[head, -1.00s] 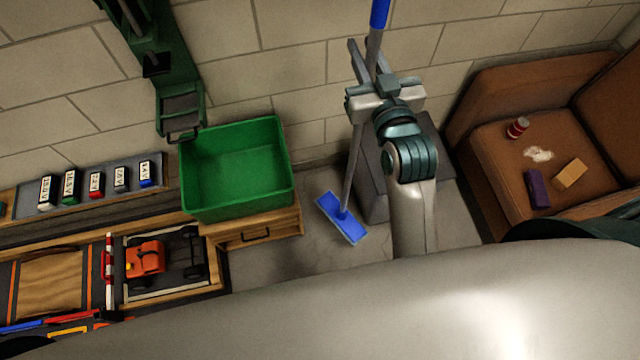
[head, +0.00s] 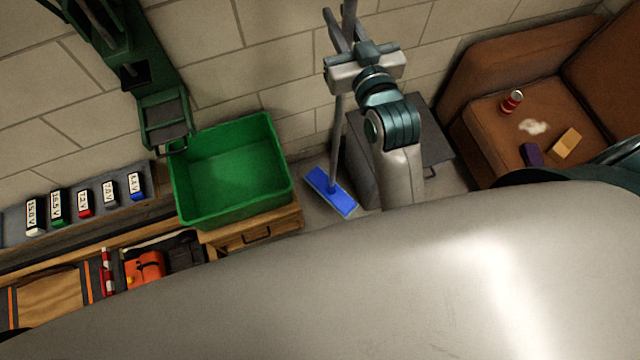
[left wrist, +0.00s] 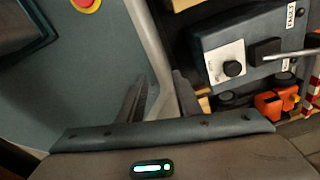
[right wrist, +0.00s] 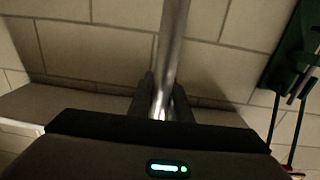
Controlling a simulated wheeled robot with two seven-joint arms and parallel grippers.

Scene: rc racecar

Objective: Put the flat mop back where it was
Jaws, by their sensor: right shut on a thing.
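The flat mop has a blue flat head (head: 330,192) and a grey handle (head: 337,125). It hangs nearly upright, head down, between the green bin and a grey cabinet. I cannot tell whether the head touches the floor. My right gripper (head: 339,35) is shut on the handle, high above the head. In the right wrist view the fingers (right wrist: 163,100) close around the metal pole (right wrist: 172,45). The handle's top is out of the head view. My left gripper (left wrist: 160,98) shows only in the left wrist view, its fingers apart and empty.
A green bin (head: 277,150) stands on a wooden drawer unit (head: 290,218) left of the mop. The grey cabinet (head: 425,135) is close on its right, with a brown sofa (head: 480,120) beyond. A block wall (head: 290,50) rises behind. A dark box with a knob (left wrist: 233,68) is near my left gripper.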

